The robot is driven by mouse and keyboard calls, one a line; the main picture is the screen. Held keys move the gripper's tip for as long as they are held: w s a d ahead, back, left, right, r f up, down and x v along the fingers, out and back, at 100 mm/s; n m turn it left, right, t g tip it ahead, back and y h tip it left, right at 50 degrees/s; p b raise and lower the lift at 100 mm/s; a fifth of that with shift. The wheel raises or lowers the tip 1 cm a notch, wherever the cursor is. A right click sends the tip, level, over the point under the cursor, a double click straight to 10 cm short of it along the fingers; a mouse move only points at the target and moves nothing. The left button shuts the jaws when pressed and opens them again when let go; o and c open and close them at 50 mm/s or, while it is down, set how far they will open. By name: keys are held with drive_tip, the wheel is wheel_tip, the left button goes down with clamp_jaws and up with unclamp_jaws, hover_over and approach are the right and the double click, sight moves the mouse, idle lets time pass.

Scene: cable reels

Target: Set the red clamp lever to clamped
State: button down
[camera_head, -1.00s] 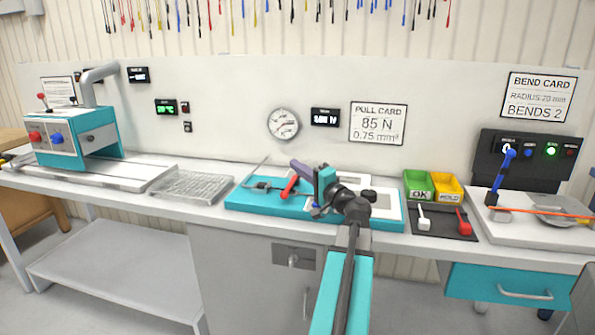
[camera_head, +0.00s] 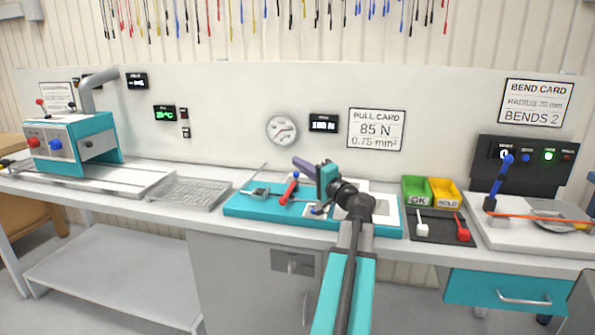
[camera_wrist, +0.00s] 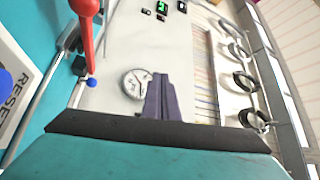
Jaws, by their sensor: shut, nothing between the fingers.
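The red clamp lever (camera_head: 289,190) stands steeply, leaning a little right, on the teal pull-test fixture (camera_head: 240,209) in the middle of the bench. A small blue spot shows at its upper end. In the wrist view the red lever (camera_wrist: 87,40) is at the upper left, apart from the fingers. My gripper (camera_head: 300,163) is just above and right of the lever, its dark purple fingers pointing left. In the wrist view the gripper (camera_wrist: 160,95) is shut with nothing held. Part of the fixture is hidden behind my arm.
A round gauge (camera_head: 282,130) and a pull card (camera_head: 376,129) are on the back panel. Green (camera_head: 416,191) and yellow (camera_head: 445,191) bins stand right of the fixture. A wire tray (camera_head: 188,190) lies to its left. The space above the bench left of my gripper is clear.

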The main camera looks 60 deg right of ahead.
drive_tip(key=s+f, duration=0.1)
drive_tip(key=s, duration=0.2)
drive_tip(key=s+f, duration=0.2)
drive_tip(key=s, duration=0.1)
drive_tip(key=s+f+b, duration=0.1)
drive_tip(key=s, duration=0.2)
drive_tip(key=shift+d+f, duration=0.1)
drive_tip(key=shift+f, duration=0.25)
